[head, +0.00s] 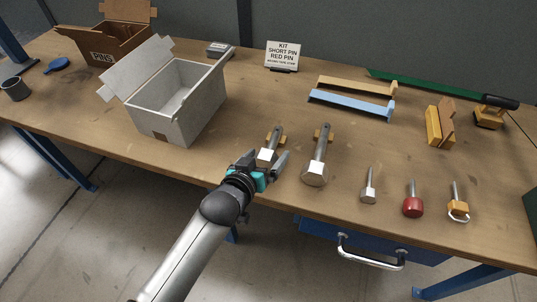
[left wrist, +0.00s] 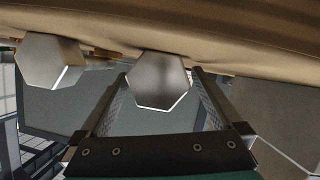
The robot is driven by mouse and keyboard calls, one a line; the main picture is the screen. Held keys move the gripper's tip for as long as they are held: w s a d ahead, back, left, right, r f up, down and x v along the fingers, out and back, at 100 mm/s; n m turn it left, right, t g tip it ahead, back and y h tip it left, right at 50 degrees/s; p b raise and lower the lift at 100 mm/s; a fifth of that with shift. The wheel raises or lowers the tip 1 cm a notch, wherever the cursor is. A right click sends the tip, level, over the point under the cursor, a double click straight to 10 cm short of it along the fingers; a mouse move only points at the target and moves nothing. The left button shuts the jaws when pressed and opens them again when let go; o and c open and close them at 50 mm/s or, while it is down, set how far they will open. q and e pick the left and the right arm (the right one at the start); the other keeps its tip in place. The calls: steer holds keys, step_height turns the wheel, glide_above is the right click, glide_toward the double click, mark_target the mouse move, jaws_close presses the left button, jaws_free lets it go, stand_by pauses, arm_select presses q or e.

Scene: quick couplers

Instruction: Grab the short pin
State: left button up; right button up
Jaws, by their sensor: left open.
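A grey pin with a hexagonal head (head: 268,154) lies on a small wooden rest near the table's front edge. A similar, larger-looking pin (head: 317,170) lies to its right. No label on either marks which is the short pin. My left gripper (head: 268,163) is open at the head of the left pin. In the left wrist view, a hex head (left wrist: 160,82) shows between the tips of the two open fingers, with no clear contact. Another hex head (left wrist: 48,62) is outside the fingers at the left. My right gripper is not in view.
A grey open box (head: 190,120) is at the left. A kit sign (head: 283,54) stands at the back.

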arm_select(q)
steer(key=shift+c, duration=0.2)
jaws_close()
stand_by(0.6)
steer(key=shift+r, duration=0.1)
